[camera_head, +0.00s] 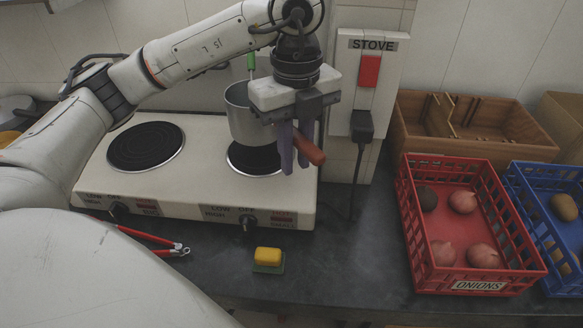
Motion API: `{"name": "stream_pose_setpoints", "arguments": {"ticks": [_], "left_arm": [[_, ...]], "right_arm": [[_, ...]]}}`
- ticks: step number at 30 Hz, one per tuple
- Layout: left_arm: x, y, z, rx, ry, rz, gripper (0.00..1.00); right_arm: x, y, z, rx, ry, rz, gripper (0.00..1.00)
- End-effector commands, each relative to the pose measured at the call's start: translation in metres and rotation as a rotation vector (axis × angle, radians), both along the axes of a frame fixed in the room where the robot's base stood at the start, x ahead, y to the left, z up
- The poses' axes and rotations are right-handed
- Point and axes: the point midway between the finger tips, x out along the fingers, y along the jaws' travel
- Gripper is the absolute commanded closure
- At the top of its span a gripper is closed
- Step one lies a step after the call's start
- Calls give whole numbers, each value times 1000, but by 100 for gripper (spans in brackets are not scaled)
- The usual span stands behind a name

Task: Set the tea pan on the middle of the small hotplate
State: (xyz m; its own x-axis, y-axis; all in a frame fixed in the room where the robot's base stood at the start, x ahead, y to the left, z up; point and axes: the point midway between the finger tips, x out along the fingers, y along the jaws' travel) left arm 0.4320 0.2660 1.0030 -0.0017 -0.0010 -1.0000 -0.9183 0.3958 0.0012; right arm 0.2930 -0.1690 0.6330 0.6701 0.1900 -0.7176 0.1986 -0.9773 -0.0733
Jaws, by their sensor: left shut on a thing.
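The tea pan (243,118) is a grey metal pot, upright, over the small hotplate (254,164) on the right of the white stove (204,150). It hides the back part of that hotplate; I cannot tell whether its base touches the plate. My left gripper (293,160) is to the right of the pot, pointing down, shut on the pan's handle. The handle's orange-red end (310,151) sticks out past the fingers. My gripper hides part of the pot's right side. My right gripper is not in view.
A larger black hotplate (146,146) is bare on the left. Red-handled pliers (155,239) and a yellow-green sponge (268,260) lie in front of the stove. A red onion crate (468,230), a blue crate (535,215) and a wooden box (500,138) stand at right.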

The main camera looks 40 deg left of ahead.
Motion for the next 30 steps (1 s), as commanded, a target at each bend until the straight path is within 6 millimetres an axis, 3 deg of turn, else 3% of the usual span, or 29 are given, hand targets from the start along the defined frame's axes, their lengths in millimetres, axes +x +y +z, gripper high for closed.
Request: {"name": "stream_pose_setpoints", "arguments": {"ticks": [14,23,24,27,30], "left_arm": [[0,0,-46,1,-3,-1,100],[1,0,-50,0,-5,-1,100],[0,0,-51,-1,-2,-2,80],[0,0,-50,0,-1,-2,64],[0,0,-50,0,-1,-2,64]], "right_arm": [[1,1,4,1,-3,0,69],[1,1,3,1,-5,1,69],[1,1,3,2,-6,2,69],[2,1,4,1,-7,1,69],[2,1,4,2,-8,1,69]]}}
